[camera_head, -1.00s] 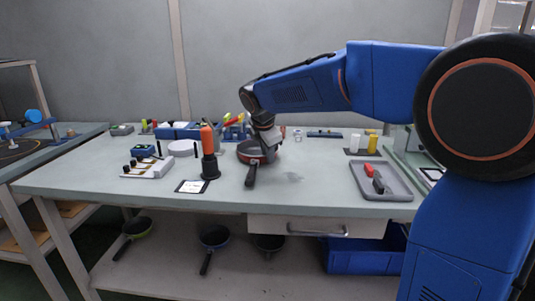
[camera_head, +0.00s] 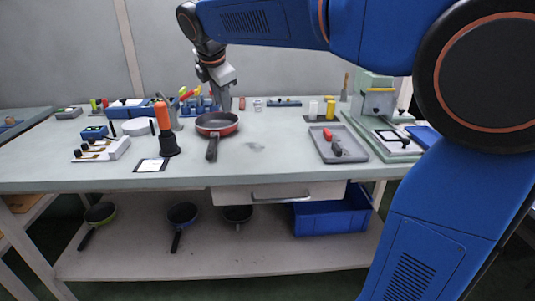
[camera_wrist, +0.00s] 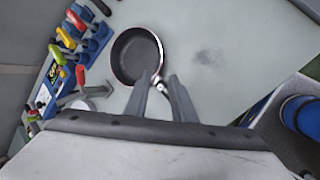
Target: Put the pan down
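The pan (camera_head: 217,122), dark inside with a red outer side, sits upright on the grey-green worktop (camera_head: 290,155). Its black handle points toward me. My gripper (camera_head: 224,100) is just above and behind the pan's rim in the head view, and the fingers look clear of it. In the wrist view the pan (camera_wrist: 133,57) lies beyond the fingertips. There my gripper (camera_wrist: 159,76) shows two fingers apart with nothing held between them. The near part of the pan is partly hidden by the fingers.
An orange-handled tool in a black stand (camera_head: 164,130) is left of the pan. A grey tray (camera_head: 340,146) lies at right. Tools and a blue rack are behind. More pans (camera_head: 183,214) and a blue bin (camera_head: 330,213) are on the lower shelf. Worktop right of the pan is clear.

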